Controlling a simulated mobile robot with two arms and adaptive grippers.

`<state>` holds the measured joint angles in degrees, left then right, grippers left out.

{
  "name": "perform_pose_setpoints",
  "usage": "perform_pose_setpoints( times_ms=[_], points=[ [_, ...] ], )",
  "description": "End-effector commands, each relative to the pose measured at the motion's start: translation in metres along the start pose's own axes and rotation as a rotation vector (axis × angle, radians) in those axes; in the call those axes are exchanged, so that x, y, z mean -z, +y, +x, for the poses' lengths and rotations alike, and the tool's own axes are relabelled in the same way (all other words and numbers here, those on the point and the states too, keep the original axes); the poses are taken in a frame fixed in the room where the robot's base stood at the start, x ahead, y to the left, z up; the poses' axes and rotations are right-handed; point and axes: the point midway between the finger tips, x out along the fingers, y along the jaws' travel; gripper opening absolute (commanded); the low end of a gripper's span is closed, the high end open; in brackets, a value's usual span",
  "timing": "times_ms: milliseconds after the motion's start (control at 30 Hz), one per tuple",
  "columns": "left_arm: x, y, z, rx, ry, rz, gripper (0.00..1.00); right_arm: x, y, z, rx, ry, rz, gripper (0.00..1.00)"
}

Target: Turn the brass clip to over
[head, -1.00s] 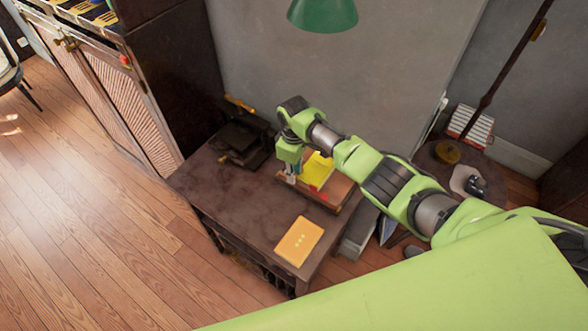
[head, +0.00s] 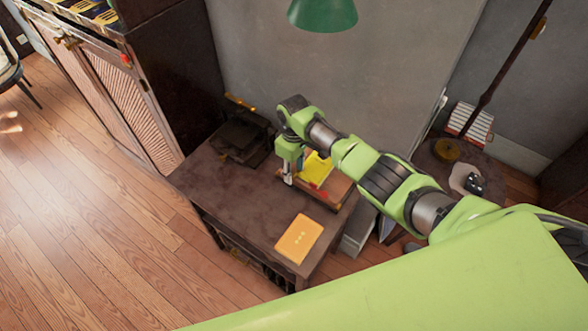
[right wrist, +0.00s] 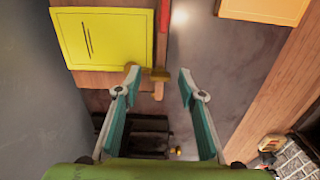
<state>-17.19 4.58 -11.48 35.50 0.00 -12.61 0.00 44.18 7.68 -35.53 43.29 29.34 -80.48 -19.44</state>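A wooden board (head: 330,201) with a yellow sheet (head: 316,167) lies on the dark table. In the right wrist view the yellow sheet (right wrist: 103,40) lies on the board (right wrist: 98,79), beside a red strip (right wrist: 163,18). The brass clip (right wrist: 160,75) is a small tab at the board's edge, below the red strip. My right gripper (head: 288,179) is at the board's left end. In the right wrist view its fingers (right wrist: 157,76) are apart, with the clip between the fingertips, nearer the left one. Whether they touch it I cannot tell. My left gripper is out of view.
An orange booklet (head: 299,239) lies at the table's front. A dark device (head: 242,136) stands at the table's back left. A green lamp shade (head: 322,12) hangs above. A cabinet (head: 125,100) stands to the left. The table's left part is bare.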

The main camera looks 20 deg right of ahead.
Motion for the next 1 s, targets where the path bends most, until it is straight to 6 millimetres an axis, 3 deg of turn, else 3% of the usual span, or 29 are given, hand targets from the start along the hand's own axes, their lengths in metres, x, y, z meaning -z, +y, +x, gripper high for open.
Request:
perform_pose_setpoints(
  times_ms=[367, 533, 800, 1000],
  points=[
    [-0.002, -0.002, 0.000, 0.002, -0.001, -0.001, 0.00, 0.001, 0.000, -0.007, 0.000, 0.002, -0.002, 0.36],
    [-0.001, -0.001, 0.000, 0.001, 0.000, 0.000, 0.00, 0.001, 0.001, -0.032, -0.002, 0.005, -0.002, 0.36],
    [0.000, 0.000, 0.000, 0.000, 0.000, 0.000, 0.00, 0.001, 0.001, -0.090, -0.001, 0.003, -0.001, 0.36],
    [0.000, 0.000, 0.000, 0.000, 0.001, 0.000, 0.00, 0.000, 0.001, -0.115, -0.001, 0.001, -0.001, 0.36]
  ],
)
